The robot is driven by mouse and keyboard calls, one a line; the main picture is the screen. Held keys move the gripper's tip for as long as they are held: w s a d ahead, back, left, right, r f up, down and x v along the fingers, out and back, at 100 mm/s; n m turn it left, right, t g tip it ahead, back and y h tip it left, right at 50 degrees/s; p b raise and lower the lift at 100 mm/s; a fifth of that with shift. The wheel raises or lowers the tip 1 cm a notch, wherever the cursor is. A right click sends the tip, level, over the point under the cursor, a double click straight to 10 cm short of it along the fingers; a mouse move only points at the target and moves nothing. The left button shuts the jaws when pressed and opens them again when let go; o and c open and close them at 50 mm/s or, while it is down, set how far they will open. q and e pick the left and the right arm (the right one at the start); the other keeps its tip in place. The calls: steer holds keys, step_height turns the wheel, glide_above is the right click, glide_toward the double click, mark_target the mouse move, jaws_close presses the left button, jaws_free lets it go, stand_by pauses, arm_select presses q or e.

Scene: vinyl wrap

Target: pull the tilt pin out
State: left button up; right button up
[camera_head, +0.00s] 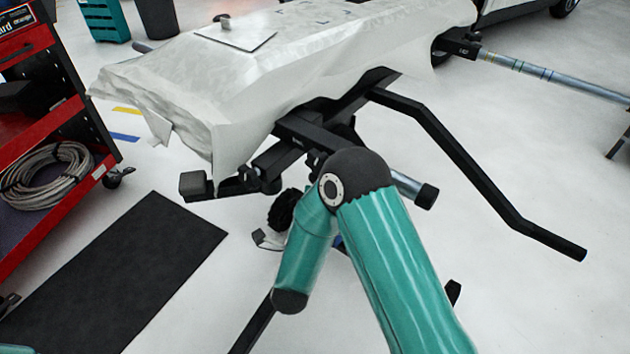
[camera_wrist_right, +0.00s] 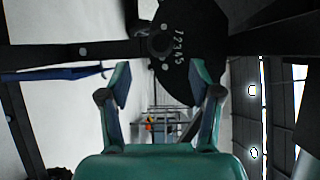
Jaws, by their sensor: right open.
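In the right wrist view, a black fan-shaped plate (camera_wrist_right: 195,30) with a row of white numbers stands ahead of my right gripper (camera_wrist_right: 160,68). A dark round hub (camera_wrist_right: 159,43) lies near its left edge, in line with a black bar. I cannot tell for certain which part is the tilt pin. My right gripper is open, its two fingers apart on either side below the plate, with nothing seen between them. In the head view my right arm reaches beneath the covered stand (camera_head: 290,123), and its gripper cannot be made out there.
A white-covered panel (camera_head: 150,88) lies on the stand. A long bent black bar (camera_head: 465,160) sticks out right. A red cart (camera_head: 60,120) with coiled hose (camera_head: 45,175) stands left. A black mat (camera_head: 120,270) lies on the floor. Open floor is at right.

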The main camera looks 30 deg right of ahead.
steer(key=b+x, duration=0.1)
steer(key=x, duration=0.7)
steer(key=shift+w+d, duration=0.2)
steer(key=shift+w, duration=0.05)
jaws_close()
